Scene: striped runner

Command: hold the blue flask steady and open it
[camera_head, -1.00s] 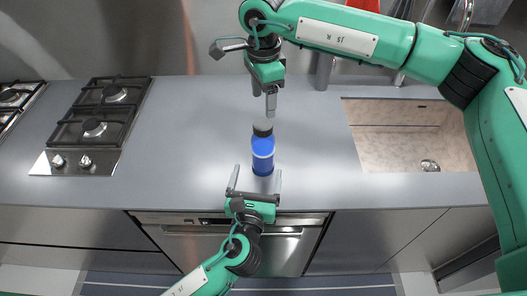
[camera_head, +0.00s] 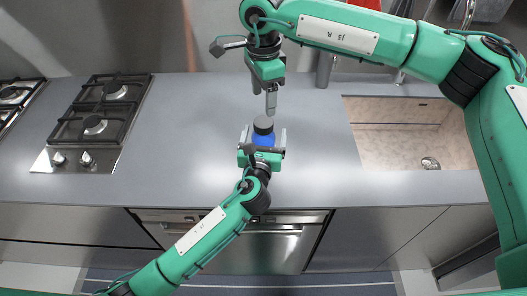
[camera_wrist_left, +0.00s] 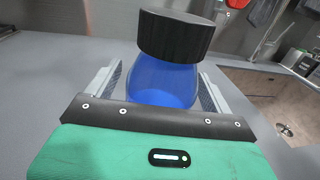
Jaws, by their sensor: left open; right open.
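The blue flask (camera_head: 263,140) stands upright on the grey counter, with a dark cap (camera_head: 263,124) on top. In the left wrist view the blue body (camera_wrist_left: 163,82) and the ribbed black cap (camera_wrist_left: 176,35) show close up; the lower body is hidden behind my gripper. My left gripper (camera_head: 264,137) is open, with one finger on each side of the flask body and a visible gap beside it. My right gripper (camera_head: 271,101) is open and points down just above the cap, apart from it. Its two fingers largely overlap in the head view.
A gas hob (camera_head: 95,125) lies at the left of the counter (camera_head: 200,130). A sink (camera_head: 400,140) is set in at the right, with a tap (camera_head: 325,70) behind. The counter around the flask is clear.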

